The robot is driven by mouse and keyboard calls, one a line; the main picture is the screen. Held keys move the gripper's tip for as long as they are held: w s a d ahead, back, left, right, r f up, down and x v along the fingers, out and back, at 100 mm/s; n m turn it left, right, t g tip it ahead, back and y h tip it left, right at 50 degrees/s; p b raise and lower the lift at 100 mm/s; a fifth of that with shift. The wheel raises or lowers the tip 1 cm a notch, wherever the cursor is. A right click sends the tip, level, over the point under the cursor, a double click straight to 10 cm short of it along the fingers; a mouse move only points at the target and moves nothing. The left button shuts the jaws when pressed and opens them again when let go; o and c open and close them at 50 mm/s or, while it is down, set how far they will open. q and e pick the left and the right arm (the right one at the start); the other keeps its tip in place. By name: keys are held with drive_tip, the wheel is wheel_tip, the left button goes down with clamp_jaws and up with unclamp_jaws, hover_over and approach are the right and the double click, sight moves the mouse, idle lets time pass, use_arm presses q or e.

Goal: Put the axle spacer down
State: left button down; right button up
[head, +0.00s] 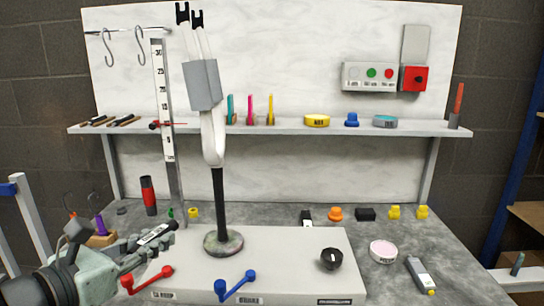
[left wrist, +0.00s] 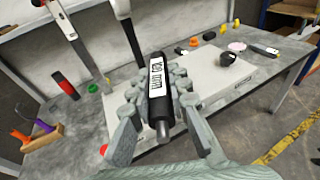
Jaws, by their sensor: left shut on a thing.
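The axle spacer (left wrist: 159,92) is a dark cylinder with a white printed label and a grey metal stub at its near end. My left gripper (left wrist: 160,108) is shut around its middle, with grey jointed fingers on both sides. In the head view the spacer (head: 155,234) shows tilted at the lower left, by the left edge of the white base block (head: 290,250). The left gripper (head: 150,247) partly hides it there. It seems held above the bench, but its exact height is hard to tell. My right gripper is not in view.
A black post with a white clamp (head: 213,140) rises from the block. Red (head: 147,279) and blue (head: 235,287) handles and a black knob (head: 332,259) are on it. A red-black cylinder (head: 149,196) stands behind the gripper. The bench's right side (head: 440,255) has some free room.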

use_arm(q)
wheel_tip(320, 180, down, 9)
drive_tip(key=s+d+h, duration=0.1)
drive_tip(key=s+d, duration=0.1)
drive_tip(key=s, duration=0.1)
drive_tip(key=shift+r+m+g, duration=0.2)
drive_tip(key=shift+m+g, duration=0.1)
drive_tip(key=shift+m, duration=0.1)
